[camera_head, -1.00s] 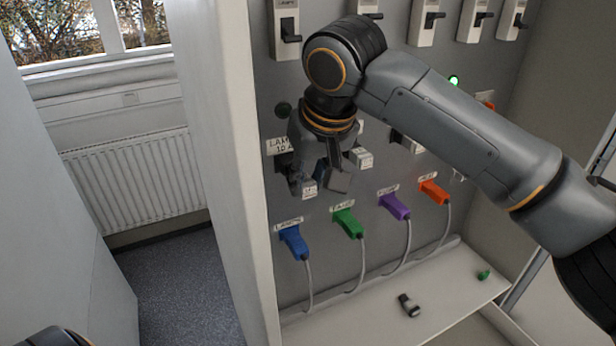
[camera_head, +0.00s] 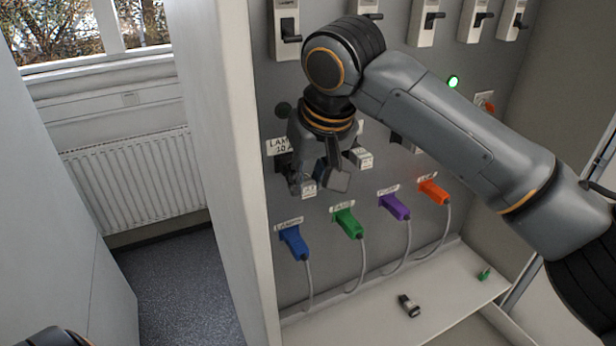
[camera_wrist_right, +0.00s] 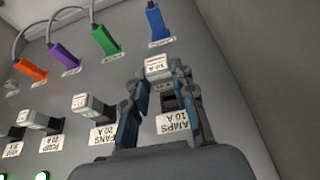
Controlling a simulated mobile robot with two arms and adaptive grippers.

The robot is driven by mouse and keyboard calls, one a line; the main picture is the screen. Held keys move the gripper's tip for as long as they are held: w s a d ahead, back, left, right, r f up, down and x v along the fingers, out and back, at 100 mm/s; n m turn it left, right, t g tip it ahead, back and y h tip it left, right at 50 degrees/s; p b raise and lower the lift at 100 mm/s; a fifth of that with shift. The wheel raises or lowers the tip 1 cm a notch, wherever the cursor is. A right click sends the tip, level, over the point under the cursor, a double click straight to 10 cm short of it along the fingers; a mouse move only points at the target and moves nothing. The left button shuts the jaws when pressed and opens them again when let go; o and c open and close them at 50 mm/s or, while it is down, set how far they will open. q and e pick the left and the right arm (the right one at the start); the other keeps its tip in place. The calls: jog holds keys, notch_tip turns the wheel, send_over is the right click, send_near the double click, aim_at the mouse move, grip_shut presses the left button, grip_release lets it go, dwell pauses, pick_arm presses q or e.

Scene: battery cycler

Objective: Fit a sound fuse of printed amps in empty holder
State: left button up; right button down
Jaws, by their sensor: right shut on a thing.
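My right gripper (camera_head: 320,182) is in front of the panel by the LAMPS 10 A label (camera_head: 281,146). It is shut on a light-topped fuse (camera_head: 309,189). In the right wrist view the fingers (camera_wrist_right: 160,78) stand either side of this fuse (camera_wrist_right: 156,66), whose label seems to read 10 A. The dark lamps holder (camera_wrist_right: 169,101) shows between the fingers, beside the LAMPS 10 A label (camera_wrist_right: 173,122). I cannot tell whether the fuse touches the holder. A fuse sits in the FANS holder (camera_wrist_right: 88,104). My left gripper is out of view.
Blue (camera_head: 294,242), green (camera_head: 348,223), purple (camera_head: 395,206) and orange (camera_head: 433,191) plugs with hanging cables sit below the holders. A loose dark fuse (camera_head: 409,305) and a small green piece (camera_head: 484,273) lie on the shelf (camera_head: 360,319). The cabinet's side wall (camera_head: 232,200) stands close left.

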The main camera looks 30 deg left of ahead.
jog(key=shift+w+a, duration=0.4)
jog(key=shift+a, duration=0.2)
jog(key=shift+w+a, duration=0.4)
jog(key=shift+a, duration=0.2)
dwell(1.6)
jog(key=c, duration=1)
grip_release()
